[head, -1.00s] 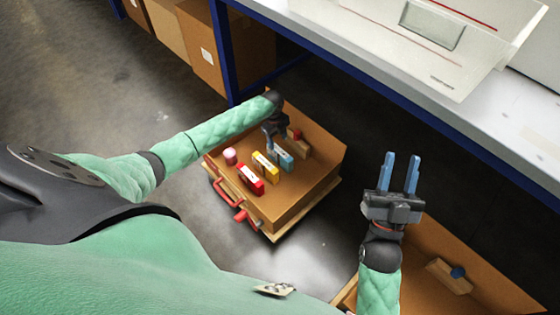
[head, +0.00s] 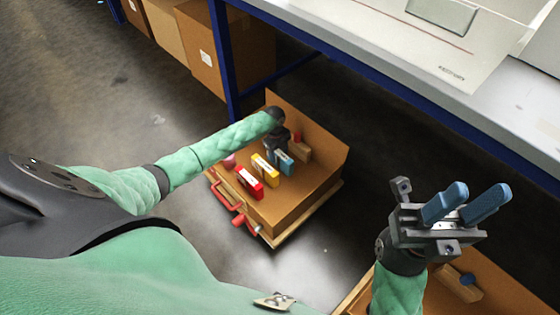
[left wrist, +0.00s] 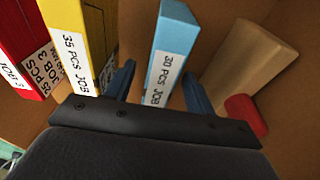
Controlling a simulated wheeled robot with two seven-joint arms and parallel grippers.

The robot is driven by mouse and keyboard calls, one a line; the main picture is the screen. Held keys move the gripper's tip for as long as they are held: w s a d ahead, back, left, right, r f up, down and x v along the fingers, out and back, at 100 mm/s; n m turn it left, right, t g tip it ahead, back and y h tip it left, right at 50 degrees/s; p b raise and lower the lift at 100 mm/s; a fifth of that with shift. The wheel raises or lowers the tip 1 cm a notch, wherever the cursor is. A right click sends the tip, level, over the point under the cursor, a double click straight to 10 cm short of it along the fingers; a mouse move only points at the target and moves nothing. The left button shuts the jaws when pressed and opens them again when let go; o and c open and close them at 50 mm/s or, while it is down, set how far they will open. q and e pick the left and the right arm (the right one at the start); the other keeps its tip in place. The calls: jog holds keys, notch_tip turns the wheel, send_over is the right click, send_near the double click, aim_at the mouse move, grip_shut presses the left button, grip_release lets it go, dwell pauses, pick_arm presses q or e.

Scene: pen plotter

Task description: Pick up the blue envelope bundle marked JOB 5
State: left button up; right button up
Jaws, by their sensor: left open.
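The blue envelope bundle (head: 287,163) stands on edge in the cardboard tray. In the left wrist view the blue bundle (left wrist: 176,38) carries a white label reading "30 PCS JOB"; its number is hidden behind my gripper. My left gripper (head: 279,153) is down at the blue bundle. In the left wrist view its blue fingers (left wrist: 158,78) are open, one on each side of the bundle. My right gripper (head: 466,204) is open and empty, well to the right of the tray.
A yellow bundle (head: 265,170) and a red bundle (head: 249,184) stand left of the blue one. A wooden block (left wrist: 252,58) with a red cylinder (left wrist: 246,115) is close on its right. The tray wall (head: 318,133) rises behind. A workbench (head: 440,85) stands to the right.

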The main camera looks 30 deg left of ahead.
pick_arm(q)
jog(key=f, duration=0.2)
jog(key=f+b, duration=0.1)
jog(key=f, duration=0.1)
jog(key=shift+s+d, duration=0.15)
jog(key=shift+d, duration=0.25)
jog(key=c, duration=1.1)
